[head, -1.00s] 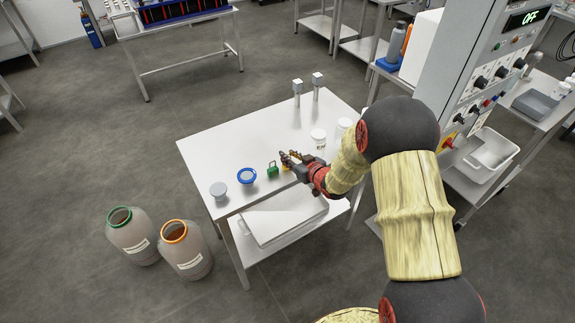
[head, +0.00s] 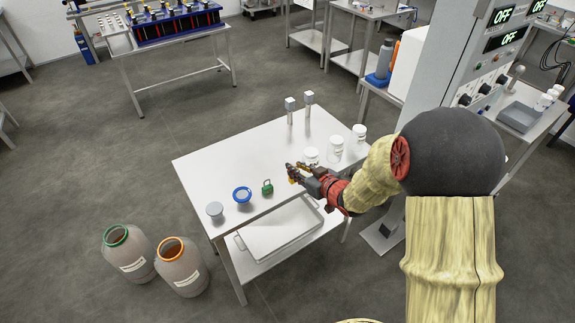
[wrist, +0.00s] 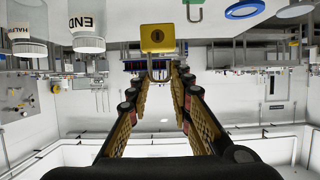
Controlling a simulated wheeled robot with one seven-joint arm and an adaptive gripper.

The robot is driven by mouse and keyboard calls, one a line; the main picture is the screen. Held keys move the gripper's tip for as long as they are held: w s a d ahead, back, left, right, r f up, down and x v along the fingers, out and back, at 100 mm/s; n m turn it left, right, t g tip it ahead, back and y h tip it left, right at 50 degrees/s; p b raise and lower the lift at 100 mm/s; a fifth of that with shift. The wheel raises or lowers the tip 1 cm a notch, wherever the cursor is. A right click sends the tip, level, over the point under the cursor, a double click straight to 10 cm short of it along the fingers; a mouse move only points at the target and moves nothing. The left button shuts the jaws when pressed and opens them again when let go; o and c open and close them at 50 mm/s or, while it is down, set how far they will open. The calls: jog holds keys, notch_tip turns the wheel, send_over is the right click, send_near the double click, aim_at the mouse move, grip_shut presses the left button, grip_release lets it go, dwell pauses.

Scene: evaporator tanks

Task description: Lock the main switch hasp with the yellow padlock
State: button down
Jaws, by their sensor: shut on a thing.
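The yellow padlock (wrist: 158,38) shows in the wrist view with its shackle between the fingertips. My gripper (wrist: 158,78) is shut on it at the shackle. In the head view my gripper (head: 297,172) is over the white table, with a small bit of the yellow padlock (head: 292,175) showing at its tips.
Two barrels (head: 182,265) stand on the floor.

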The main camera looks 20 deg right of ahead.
jog(key=s+d+r+p, duration=0.2)
jog(key=s+r+p, duration=0.2)
jog(key=s+r, duration=0.1)
jog(key=shift+s+r+p, duration=0.25)
jog(key=shift+r+p, duration=0.05)
jog(key=shift+r, duration=0.55)
dwell(0.4)
